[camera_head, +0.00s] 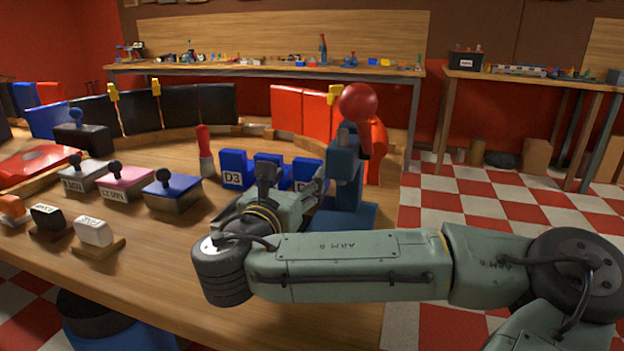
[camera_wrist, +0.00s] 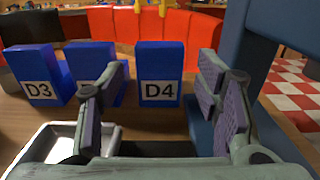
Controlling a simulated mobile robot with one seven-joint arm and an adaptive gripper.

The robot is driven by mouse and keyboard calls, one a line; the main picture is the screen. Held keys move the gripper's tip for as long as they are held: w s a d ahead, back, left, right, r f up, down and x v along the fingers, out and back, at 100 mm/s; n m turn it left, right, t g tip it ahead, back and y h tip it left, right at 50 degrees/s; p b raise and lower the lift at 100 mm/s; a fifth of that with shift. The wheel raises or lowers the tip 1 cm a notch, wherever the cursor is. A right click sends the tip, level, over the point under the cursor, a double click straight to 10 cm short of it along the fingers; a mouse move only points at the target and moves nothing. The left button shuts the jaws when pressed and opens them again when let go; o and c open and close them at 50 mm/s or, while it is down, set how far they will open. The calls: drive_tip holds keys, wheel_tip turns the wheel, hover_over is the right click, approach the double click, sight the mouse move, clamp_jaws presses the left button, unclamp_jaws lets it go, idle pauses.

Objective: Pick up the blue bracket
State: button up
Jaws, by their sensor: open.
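Several things here are blue, and I cannot tell for sure which one is the bracket. Three upright blue blocks with white labels stand in a row: D3 (camera_head: 236,165), a middle one (camera_head: 266,160) and D4 (camera_head: 308,168). In the wrist view, the D4 block (camera_wrist: 160,62) stands between and beyond my open fingers (camera_wrist: 158,108). The D3 block (camera_wrist: 34,66) and the middle block (camera_wrist: 90,55) are to its left. A darker blue stand (camera_head: 348,185) rises right of my gripper (camera_head: 312,195); its post (camera_wrist: 262,50) shows behind the right finger. Nothing is between the fingers.
Stamp-like pieces with black knobs, such as a blue-topped one (camera_head: 172,187), lie to the left. Black panels (camera_head: 205,112) and red panels (camera_head: 302,108) stand behind. A metal-rimmed tray (camera_wrist: 62,145) is below the left finger.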

sight(306, 169)
drive_tip(key=x, duration=0.5)
drive_tip(key=shift+w+d+p, duration=0.15)
drive_tip(key=shift+w+p, duration=0.15)
drive_tip(key=shift+p, duration=0.05)
drive_tip(key=shift+c, duration=0.4)
drive_tip(key=c, duration=0.9)
